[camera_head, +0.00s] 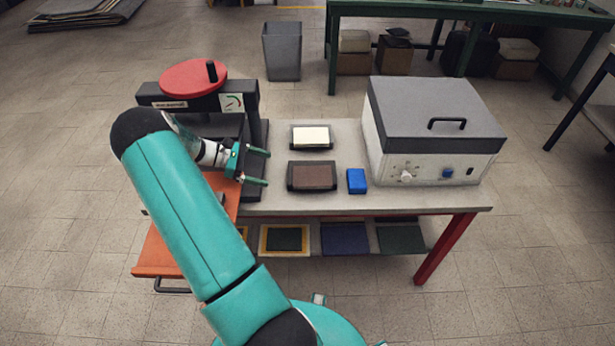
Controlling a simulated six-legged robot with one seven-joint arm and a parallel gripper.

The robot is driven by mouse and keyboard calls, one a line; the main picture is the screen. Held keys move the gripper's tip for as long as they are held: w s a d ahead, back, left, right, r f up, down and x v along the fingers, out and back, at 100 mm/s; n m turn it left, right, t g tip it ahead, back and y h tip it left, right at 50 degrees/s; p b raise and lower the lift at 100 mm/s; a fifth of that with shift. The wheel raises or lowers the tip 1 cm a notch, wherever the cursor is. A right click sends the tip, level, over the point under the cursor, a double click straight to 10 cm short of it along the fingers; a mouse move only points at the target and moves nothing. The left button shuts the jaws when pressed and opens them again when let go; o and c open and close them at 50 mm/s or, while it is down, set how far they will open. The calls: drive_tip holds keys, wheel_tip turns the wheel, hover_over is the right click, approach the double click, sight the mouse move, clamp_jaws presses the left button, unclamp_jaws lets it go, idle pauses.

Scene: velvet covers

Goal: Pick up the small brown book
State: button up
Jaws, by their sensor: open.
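A small dark brown block (312,176), which looks like the brown book, lies flat in a shallow black tray (290,187) near the front middle of the grey table (400,201). My gripper (262,166) is to the left of it, with its two green fingers pointing right toward it. The fingers are spread apart, one farther back and one nearer the front, with nothing between them. They are apart from the brown block and its tray. My teal arm hides part of the table's left side.
A cream block in a black tray (311,137) lies behind, and a small blue block (356,181) to the right. A grey-lidded box machine (435,130) stands at the right. A press with a red wheel (193,78) stands at the left, close to my gripper.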

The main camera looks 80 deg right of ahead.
approach(301, 176)
drive_tip(key=x, duration=0.4)
drive_tip(key=shift+w+f, duration=0.1)
drive_tip(key=shift+f, duration=0.05)
drive_tip(key=x, duration=0.5)
drive_tip(key=shift+d, duration=0.1)
drive_tip(key=shift+r, duration=0.2)
drive_tip(key=shift+c, duration=0.2)
drive_tip(key=c, duration=1)
